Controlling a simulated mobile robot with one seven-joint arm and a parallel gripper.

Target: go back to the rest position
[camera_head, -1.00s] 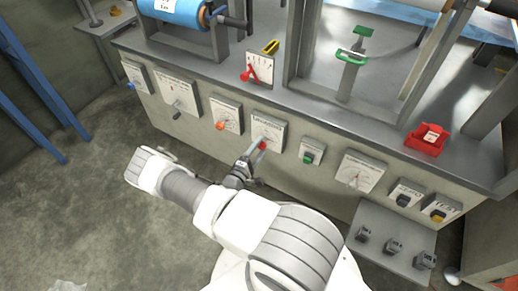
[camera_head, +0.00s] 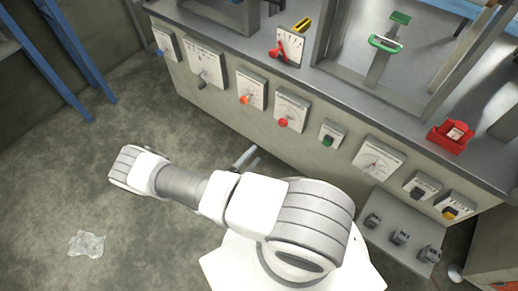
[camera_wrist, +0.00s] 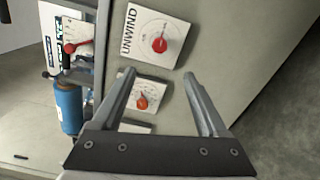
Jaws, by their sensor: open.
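My gripper (camera_wrist: 159,76) is open and empty in the wrist view, its two fingers apart and pointing toward the front of the machine. Beyond the fingertips is a white dial plate marked UNWIND (camera_wrist: 135,35) with a red knob (camera_wrist: 160,45). An orange knob (camera_wrist: 142,102) shows between the fingers, apart from them. In the head view, one finger of my gripper (camera_head: 245,157) shows past my white arm, clear of the panel. The red knob (camera_head: 283,122) and the orange knob (camera_head: 245,99) are in plain sight there.
The grey machine front (camera_head: 310,160) carries several dials and buttons. A low shelf (camera_head: 385,222) with several dark weights juts out at the right. A red lever (camera_head: 283,50) and a red box (camera_head: 450,137) sit above. Open floor (camera_head: 130,225) lies left, with a crumpled clear film (camera_head: 87,243).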

